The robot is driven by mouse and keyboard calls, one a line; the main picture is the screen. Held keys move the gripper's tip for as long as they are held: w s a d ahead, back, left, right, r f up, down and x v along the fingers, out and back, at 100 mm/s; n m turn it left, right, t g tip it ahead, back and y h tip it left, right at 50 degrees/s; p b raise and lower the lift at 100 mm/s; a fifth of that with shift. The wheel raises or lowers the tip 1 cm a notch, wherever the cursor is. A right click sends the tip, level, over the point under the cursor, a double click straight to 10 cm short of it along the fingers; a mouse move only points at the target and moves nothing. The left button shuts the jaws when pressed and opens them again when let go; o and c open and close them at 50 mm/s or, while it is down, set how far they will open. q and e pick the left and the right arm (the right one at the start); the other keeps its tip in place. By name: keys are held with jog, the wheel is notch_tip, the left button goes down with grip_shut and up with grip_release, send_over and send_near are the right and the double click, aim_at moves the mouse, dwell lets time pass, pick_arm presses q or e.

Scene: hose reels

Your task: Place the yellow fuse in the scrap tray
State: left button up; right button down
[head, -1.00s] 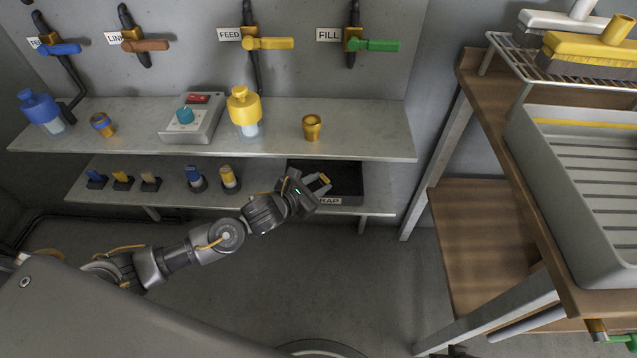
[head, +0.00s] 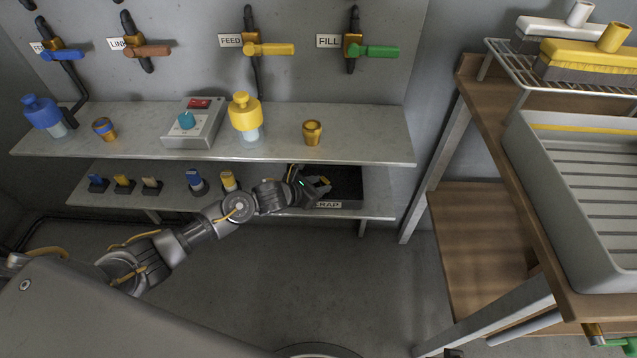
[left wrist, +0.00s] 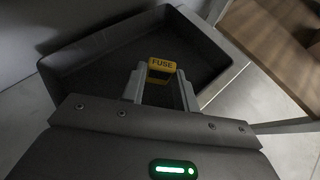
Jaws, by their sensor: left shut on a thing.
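The yellow fuse (left wrist: 162,66), marked FUSE, is between the fingers of my left gripper (left wrist: 160,85), which is shut on it. In the head view, my left gripper (head: 316,186) is at the black scrap tray (head: 347,181), at the right end of the lower shelf. In the left wrist view the fuse appears over the inside of the scrap tray (left wrist: 75,62); I cannot tell its exact height above the tray floor. My gripper partly hides the tray's left side and its label in the head view.
The upper shelf (head: 365,143) overhangs the tray's back. Several small blue, yellow and tan pieces (head: 123,184) stand on the lower shelf to the left, with a blue and a yellow capped piece (head: 228,181) nearer. A wooden bench (head: 480,250) stands to the right.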

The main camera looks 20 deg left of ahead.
pick_arm(q)
jog(key=shift+w+a+r+n+g+p, duration=0.1)
jog(key=shift+w+r+n+g+p, duration=0.25)
jog(key=shift+g+p, duration=0.15)
jog(key=shift+s+f+b, duration=0.1)
jog(key=shift+f+b, duration=0.2)
jog(key=shift+f, duration=0.75)
pick_arm(e)
notch_tip(320, 180, down, 2)
jog(key=shift+s+f, duration=0.1)
pick_arm(q)
jog(key=shift+f, duration=0.1)
jog(key=o, duration=1)
pick_arm(e)
jog(key=shift+r, duration=0.3)
jog(key=shift+r, duration=0.1)
